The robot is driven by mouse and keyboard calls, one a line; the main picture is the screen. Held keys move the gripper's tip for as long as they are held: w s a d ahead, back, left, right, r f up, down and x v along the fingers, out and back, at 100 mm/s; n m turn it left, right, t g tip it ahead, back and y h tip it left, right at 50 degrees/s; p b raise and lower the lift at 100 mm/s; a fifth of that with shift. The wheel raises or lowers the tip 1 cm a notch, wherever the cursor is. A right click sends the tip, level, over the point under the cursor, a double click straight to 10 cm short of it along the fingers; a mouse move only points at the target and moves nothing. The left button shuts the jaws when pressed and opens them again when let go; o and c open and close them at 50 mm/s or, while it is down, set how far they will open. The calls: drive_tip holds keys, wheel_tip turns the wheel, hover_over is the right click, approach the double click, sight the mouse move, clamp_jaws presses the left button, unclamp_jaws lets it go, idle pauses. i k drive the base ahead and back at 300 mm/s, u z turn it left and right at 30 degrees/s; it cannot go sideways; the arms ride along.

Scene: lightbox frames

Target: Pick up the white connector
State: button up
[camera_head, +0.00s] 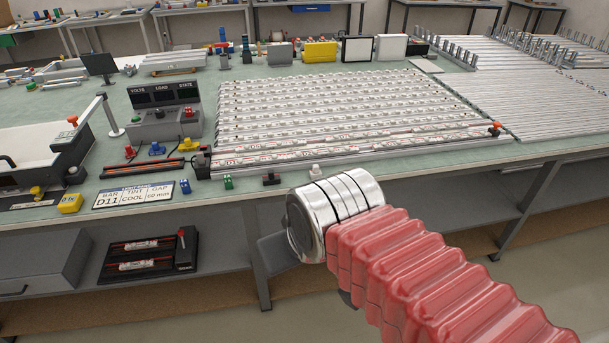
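A small white connector (315,172) stands near the front edge of the green bench top, just above my arm in the picture. It sits to the right of a small black connector with a red part (271,179). My arm, with a red ribbed sleeve and a silver joint, reaches in from the lower right. The silver joint is in front of the bench edge, just below the white connector in the picture and apart from it. My gripper's fingers do not show, and I cannot see whether they hold anything.
Small green (228,182) and blue (185,186) connectors stand left along the front edge. Behind is a rack of light bars (345,110).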

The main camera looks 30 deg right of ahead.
sight(315, 173)
drive_tip(key=z, duration=0.05)
drive_tip(key=i, duration=1)
drive_tip(key=u, duration=0.05)
